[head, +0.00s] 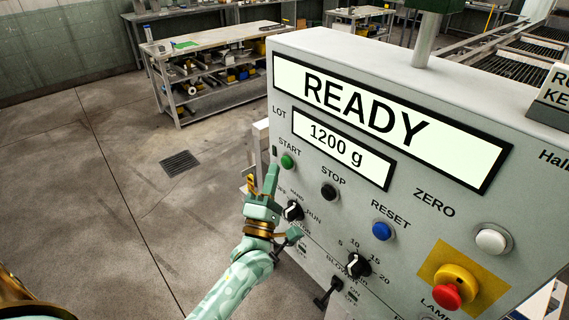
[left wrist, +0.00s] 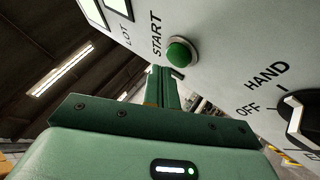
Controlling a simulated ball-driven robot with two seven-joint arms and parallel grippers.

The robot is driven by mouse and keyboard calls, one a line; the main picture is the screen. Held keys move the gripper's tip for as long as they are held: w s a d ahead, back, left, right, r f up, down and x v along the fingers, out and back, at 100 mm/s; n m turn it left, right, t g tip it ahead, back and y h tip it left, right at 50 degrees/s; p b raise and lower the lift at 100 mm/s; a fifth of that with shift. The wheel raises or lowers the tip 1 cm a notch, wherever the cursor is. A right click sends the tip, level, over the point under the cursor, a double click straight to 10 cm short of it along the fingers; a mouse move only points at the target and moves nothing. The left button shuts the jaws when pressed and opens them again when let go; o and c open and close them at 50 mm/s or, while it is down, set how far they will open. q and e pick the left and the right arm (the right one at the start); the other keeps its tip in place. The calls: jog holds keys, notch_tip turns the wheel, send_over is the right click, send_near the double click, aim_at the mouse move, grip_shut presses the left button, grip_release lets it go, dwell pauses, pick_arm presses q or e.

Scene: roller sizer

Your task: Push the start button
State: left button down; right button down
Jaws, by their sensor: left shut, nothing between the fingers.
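The green start button (head: 288,161) is on the left side of the grey control panel (head: 300,52), under the word START. It also shows in the left wrist view (left wrist: 181,53), close beyond my fingertips. My left gripper (head: 272,168) is shut and empty, its fingers pointing up just left of and below the button in the head view. In the left wrist view the shut fingers (left wrist: 165,72) end just below and left of the button. I cannot tell whether they touch the panel; the button face is uncovered. My right gripper is not in view.
Near the start button are the black stop button (head: 329,192), the HAND/RUN selector knob (head: 293,211) and the blue reset button (head: 382,231). A red emergency knob (head: 447,296) is at lower right. The display (head: 365,113) reads READY. Open floor lies to the left.

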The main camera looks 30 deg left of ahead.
pick_arm(q)
jog(key=shift+w, duration=0.1)
dwell(0.4)
jog(key=shift+w+d, duration=0.15)
jog(key=shift+w, duration=0.15)
jog(key=shift+w+d, duration=0.2)
jog(key=shift+w, duration=0.25)
dwell(0.8)
jog(key=shift+s, duration=0.1)
jog(key=shift+s+a+p, duration=0.3)
jog(key=shift+s+a, duration=0.05)
jog(key=shift+s, duration=0.4)
jog(key=s, duration=0.1)
jog(key=s+a+p, duration=0.1)
jog(key=s, duration=0.1)
jog(key=s+a+p, duration=0.1)
jog(key=shift+s, duration=0.3)
